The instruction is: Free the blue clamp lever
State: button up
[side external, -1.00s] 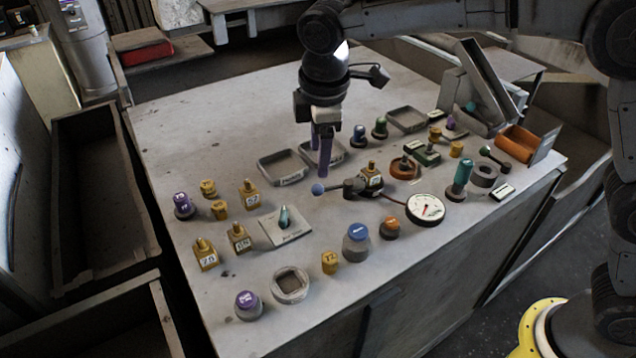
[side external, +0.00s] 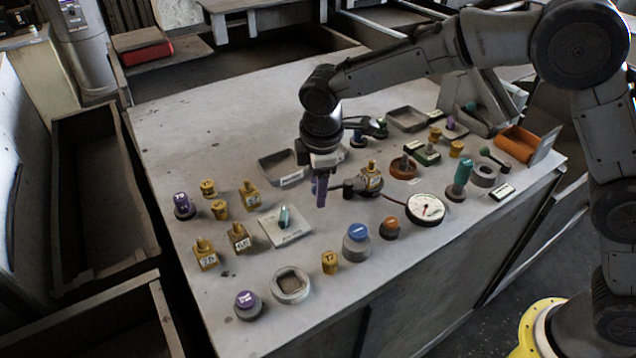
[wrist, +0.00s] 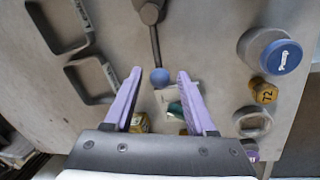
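The blue clamp lever is a dark rod with a blue ball knob (wrist: 160,77) at its free end, running from a grey pivot (wrist: 150,12) at the top of the wrist view. In the side view the rod meets a dark clamp (side external: 348,188), and the knob is mostly hidden behind my fingers. My gripper (wrist: 160,74) has two purple fingers, open, with the knob showing between their tips in the wrist view. In the side view my gripper (side external: 320,190) is low at the lever's knob end. I cannot tell whether the fingers touch the knob.
A plate with a teal toggle (side external: 284,218) lies left of the gripper. A blue-topped cylinder (side external: 357,240) and a dial gauge (side external: 426,208) stand to the right. A brass block (side external: 370,178) stands beside the clamp. An empty tray (side external: 283,167) lies behind. The table's back left is clear.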

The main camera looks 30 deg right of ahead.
grip_shut()
jog(key=shift+r, duration=0.1)
dwell(1.1)
